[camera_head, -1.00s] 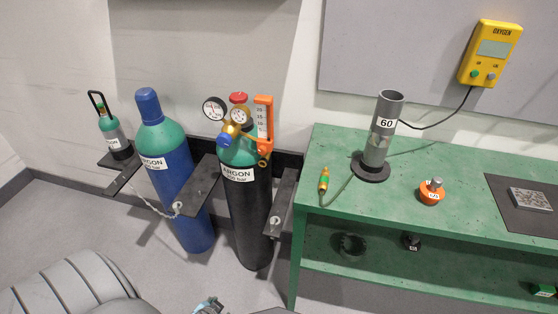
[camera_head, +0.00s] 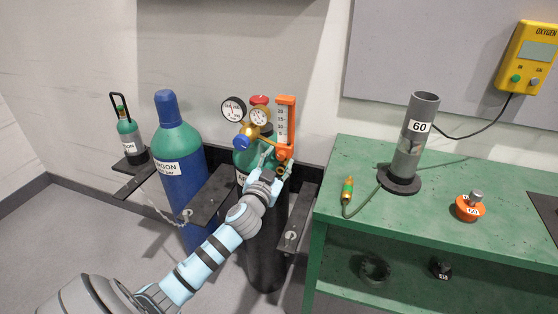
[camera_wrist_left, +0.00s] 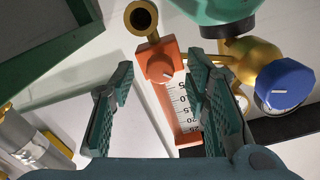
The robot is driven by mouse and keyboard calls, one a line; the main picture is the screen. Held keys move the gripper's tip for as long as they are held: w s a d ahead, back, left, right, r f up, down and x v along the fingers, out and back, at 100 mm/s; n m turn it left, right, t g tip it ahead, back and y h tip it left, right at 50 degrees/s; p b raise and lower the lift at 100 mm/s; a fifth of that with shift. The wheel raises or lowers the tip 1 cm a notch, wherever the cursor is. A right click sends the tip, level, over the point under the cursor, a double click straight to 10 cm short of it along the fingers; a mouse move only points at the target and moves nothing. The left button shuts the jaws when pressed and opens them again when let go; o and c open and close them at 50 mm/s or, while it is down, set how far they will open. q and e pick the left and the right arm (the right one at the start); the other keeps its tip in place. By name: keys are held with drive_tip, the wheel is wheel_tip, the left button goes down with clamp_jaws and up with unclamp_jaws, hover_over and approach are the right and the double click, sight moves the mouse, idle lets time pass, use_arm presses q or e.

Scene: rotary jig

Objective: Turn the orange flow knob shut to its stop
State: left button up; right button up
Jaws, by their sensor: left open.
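The orange flow knob (camera_wrist_left: 159,68) is round with a pale line mark. It sits at the end of the orange flowmeter (camera_head: 285,118), which has a white number scale; the scale also shows in the left wrist view (camera_wrist_left: 185,112). My left gripper (camera_head: 277,163) is at the flowmeter's lower end in the head view. Its fingers are apart and empty. In the left wrist view the knob lies beyond the gap between the fingertips (camera_wrist_left: 160,72); I cannot tell whether they touch it. In the head view my gripper partly hides the knob area. My right gripper is not in view.
A blue knob (camera_wrist_left: 285,84) and brass fittings (camera_wrist_left: 255,62) are close to the right finger. Two gauges (camera_head: 233,109) and a red cap (camera_head: 259,100) are beside the flowmeter. A blue cylinder (camera_head: 176,170) stands left; a green bench (camera_head: 330,185) stands right.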

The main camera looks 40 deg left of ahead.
use_arm(q)
drive_tip(key=shift+w+a, duration=0.2)
drive_tip(key=shift+w, duration=0.4)
clamp_jaws()
drive_tip(key=shift+m, duration=0.4)
drive_tip(key=m+p, duration=0.2)
drive_tip(key=m, duration=0.1)
drive_tip(key=shift+m, duration=0.3)
drive_tip(key=m+p, duration=0.1)
drive_tip(key=m, duration=0.3)
drive_tip(key=shift+m+p, duration=0.3)
drive_tip(key=shift+p, duration=0.05)
unclamp_jaws()
